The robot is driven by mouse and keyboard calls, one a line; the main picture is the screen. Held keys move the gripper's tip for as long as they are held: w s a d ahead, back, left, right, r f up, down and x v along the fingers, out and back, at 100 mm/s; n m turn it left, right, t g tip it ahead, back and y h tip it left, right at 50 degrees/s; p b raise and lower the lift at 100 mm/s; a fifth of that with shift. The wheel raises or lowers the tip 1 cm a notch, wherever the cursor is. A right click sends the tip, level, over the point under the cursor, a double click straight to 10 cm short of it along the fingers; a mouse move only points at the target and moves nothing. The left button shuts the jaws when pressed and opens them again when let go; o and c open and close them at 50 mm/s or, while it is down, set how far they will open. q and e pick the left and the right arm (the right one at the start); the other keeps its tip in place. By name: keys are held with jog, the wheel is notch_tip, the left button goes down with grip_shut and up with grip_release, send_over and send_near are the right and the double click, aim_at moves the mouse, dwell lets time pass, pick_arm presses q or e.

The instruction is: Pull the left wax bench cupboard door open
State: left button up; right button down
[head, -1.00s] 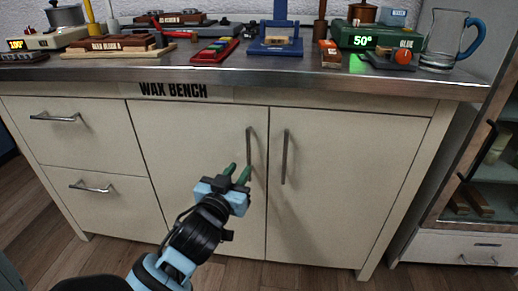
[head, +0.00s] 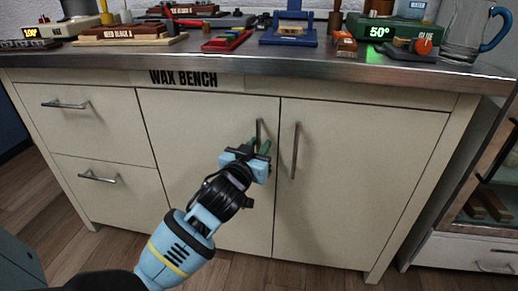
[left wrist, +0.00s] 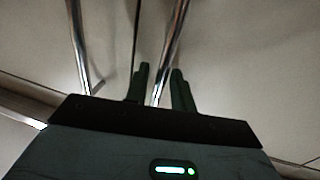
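The left wax bench cupboard door (head: 190,140) is cream and flush with the front, so it looks shut. Its upright metal bar handle (head: 259,128) is near its right edge; the lower part is hidden by my gripper. My left gripper (head: 260,146), with green fingers, is at the handle. In the left wrist view the handle bar (left wrist: 174,42) runs down between the two fingertips (left wrist: 160,72), with a visible gap beside it, so the fingers look open around it. My right gripper is out of view.
The right cupboard door (head: 355,180) is shut, its bar handle (head: 295,150) close beside. Two drawers (head: 85,125) are at left. The metal worktop (head: 215,62) overhangs above, with tools and blocks on it. A glass-fronted cabinet (head: 490,210) stands at right. Wood floor is in front.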

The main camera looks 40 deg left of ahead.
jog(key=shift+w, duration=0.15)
pick_arm(q)
jog(key=shift+c, duration=0.3)
jog(key=c, duration=0.4)
jog(key=shift+s, duration=0.1)
grip_shut()
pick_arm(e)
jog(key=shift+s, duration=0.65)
